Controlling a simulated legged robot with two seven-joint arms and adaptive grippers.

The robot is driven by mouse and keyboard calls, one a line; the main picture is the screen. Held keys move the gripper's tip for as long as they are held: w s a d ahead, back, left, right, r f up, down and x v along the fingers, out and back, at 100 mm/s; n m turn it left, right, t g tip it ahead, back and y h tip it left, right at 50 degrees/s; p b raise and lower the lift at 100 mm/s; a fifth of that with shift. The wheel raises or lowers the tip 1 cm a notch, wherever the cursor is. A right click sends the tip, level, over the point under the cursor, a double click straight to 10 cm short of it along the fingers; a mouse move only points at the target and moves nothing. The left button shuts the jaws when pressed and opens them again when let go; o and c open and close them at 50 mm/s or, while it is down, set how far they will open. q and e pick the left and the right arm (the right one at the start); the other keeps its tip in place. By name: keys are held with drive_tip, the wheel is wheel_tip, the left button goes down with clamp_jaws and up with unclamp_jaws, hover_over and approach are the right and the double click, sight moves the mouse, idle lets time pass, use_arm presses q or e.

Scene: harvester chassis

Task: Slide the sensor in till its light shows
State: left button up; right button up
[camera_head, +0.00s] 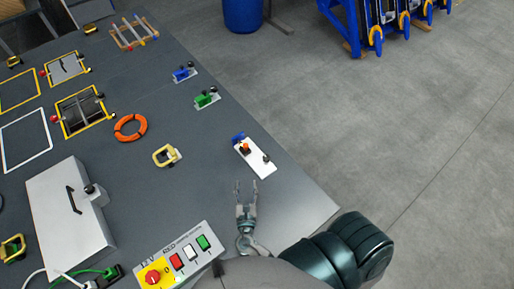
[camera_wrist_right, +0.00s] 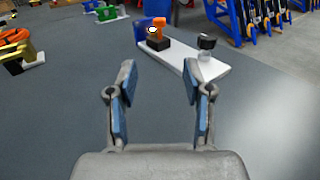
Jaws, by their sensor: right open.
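A white plate (camera_head: 258,163) lies on the grey table near its right edge. It carries an orange piece (camera_head: 245,147) on a black block, a blue part (camera_head: 238,138) at its far end and a dark knob (camera_head: 266,158) at its near end. I cannot tell for sure which part is the sensor. The wrist view shows the plate (camera_wrist_right: 198,66), the orange piece (camera_wrist_right: 159,27) with a small white spot by it, and the dark knob (camera_wrist_right: 206,42). My right gripper (camera_head: 247,189) is open and empty, short of the plate; its fingers (camera_wrist_right: 160,88) frame bare table. My left gripper is out of view.
A control box (camera_head: 180,258) with colored buttons stands left of my right gripper. A grey case (camera_head: 68,215) with a handle is farther left. An orange ring (camera_head: 130,127), a yellow bracket (camera_head: 167,155) and green (camera_head: 207,99) and blue (camera_head: 184,74) fixtures lie farther back. Table around the plate is clear.

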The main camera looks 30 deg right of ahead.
drive_tip(key=p, duration=0.1)
approach(246, 148)
drive_tip(key=p+x, duration=0.1)
drive_tip(key=x, duration=0.8)
drive_tip(key=shift+w+f, duration=0.1)
drive_tip(key=shift+f, duration=0.05)
drive_tip(key=shift+w+d, duration=0.3)
drive_tip(key=shift+w, duration=0.15)
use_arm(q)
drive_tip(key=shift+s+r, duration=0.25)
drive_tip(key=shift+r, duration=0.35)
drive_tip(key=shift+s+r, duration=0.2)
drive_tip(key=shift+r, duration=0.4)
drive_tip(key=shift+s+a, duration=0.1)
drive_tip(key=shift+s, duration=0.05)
use_arm(e)
drive_tip(key=shift+a, duration=0.1)
clamp_jaws()
